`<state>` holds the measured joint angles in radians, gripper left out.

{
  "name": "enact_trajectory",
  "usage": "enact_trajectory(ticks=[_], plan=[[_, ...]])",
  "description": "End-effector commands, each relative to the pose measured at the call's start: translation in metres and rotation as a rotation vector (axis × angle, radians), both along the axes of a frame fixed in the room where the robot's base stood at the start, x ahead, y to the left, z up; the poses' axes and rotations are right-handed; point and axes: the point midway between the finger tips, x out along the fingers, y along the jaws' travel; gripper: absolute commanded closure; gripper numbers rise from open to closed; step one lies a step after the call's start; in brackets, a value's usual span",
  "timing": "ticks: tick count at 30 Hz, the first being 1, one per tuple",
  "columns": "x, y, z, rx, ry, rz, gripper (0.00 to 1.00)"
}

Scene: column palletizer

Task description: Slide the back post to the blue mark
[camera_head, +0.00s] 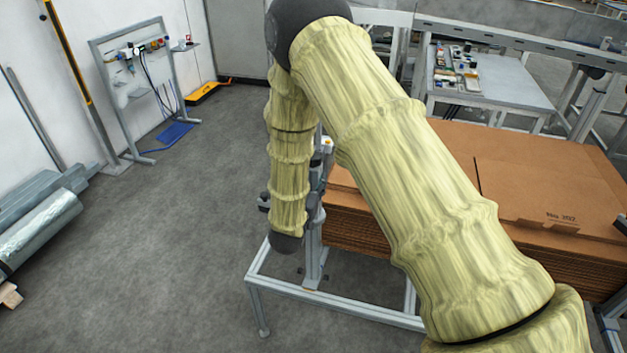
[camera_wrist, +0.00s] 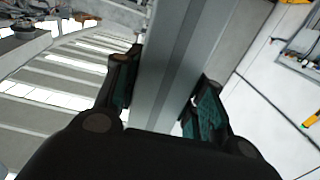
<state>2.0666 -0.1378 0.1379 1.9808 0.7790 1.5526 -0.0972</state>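A grey metal post (camera_head: 314,255) stands upright on the frame's left end in the head view, partly behind my arm. I take it for the back post. In the wrist view a broad grey post (camera_wrist: 177,65) runs between the two fingers of my gripper (camera_wrist: 163,93). One finger is on each side of it. The left finger lies close along its edge; a small light gap shows near the base of the right finger. Whether both pads press on it, I cannot tell. My arm hides most of the gripper in the head view. I cannot make out a blue mark.
A low grey metal frame (camera_head: 350,312) carries the post. A stack of brown cardboard sheets (camera_head: 540,185) lies right of it. A workbench (camera_head: 490,85) stands behind. A tool stand (camera_head: 135,75) and metal-wrapped rolls (camera_head: 40,230) are at the left. The floor between is clear.

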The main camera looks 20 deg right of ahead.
Motion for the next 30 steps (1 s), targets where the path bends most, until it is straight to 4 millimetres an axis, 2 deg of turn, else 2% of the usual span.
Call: enact_trajectory(ticks=[7, 21, 24, 30], plan=[[0.007, -0.005, -0.002, 0.001, -0.001, -0.002, 1.0], [0.088, -0.059, -0.003, 0.001, -0.003, -0.002, 1.0], [0.098, -0.066, -0.002, 0.002, -0.003, -0.001, 1.0], [0.104, -0.07, 0.001, 0.0, -0.001, 0.0, 1.0]])
